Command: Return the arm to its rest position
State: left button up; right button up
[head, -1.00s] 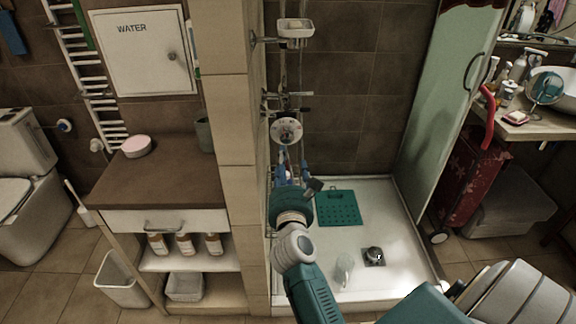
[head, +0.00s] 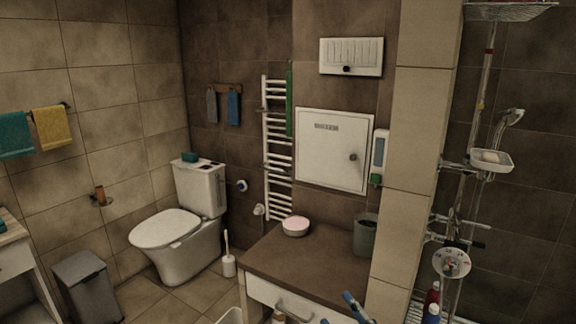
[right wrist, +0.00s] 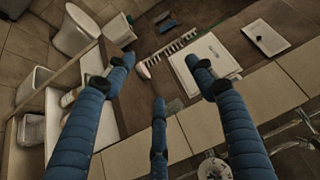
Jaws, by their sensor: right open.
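My right gripper (head: 343,309) shows only as blue fingertips at the bottom edge of the head view, in front of the brown-topped cabinet (head: 298,262). In the right wrist view, its blue padded fingers (right wrist: 163,75) are spread wide with nothing between them. The tiled pillar (right wrist: 205,125) passes behind the fingers there. The rest of my right arm is out of the head view. My left gripper is in neither view.
A pink-topped round box (head: 295,227) and a grey cup (head: 366,235) stand on the cabinet. The pillar (head: 413,130) separates it from the shower fittings (head: 452,262) at the right. A toilet (head: 180,235) and grey bin (head: 88,287) stand at the left.

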jog(key=s+a+f+n+g+h, duration=0.1)
jog(key=s+a+f+n+g, duration=0.2)
jog(key=s+f+n+g, duration=0.75)
jog(key=s+d+f+n+g+h, duration=0.3)
jog(key=s+d+f+n+h, duration=0.3)
jog(key=s+d+f, duration=0.65)
jog(key=s+a+f+g, duration=0.1)
jog(key=s+f, duration=0.1)
jog(key=f, duration=1.1)
jog(key=s+f+g, duration=0.1)
jog(key=s+f, duration=0.1)
jog(key=f, duration=1)
jog(key=s+d+f, duration=0.3)
jog(key=s+f, duration=1.4)
jog(key=f, duration=0.1)
jog(key=shift+s+f+g, duration=0.2)
jog(key=shift+s+g, duration=0.1)
jog(key=shift+g, duration=0.15)
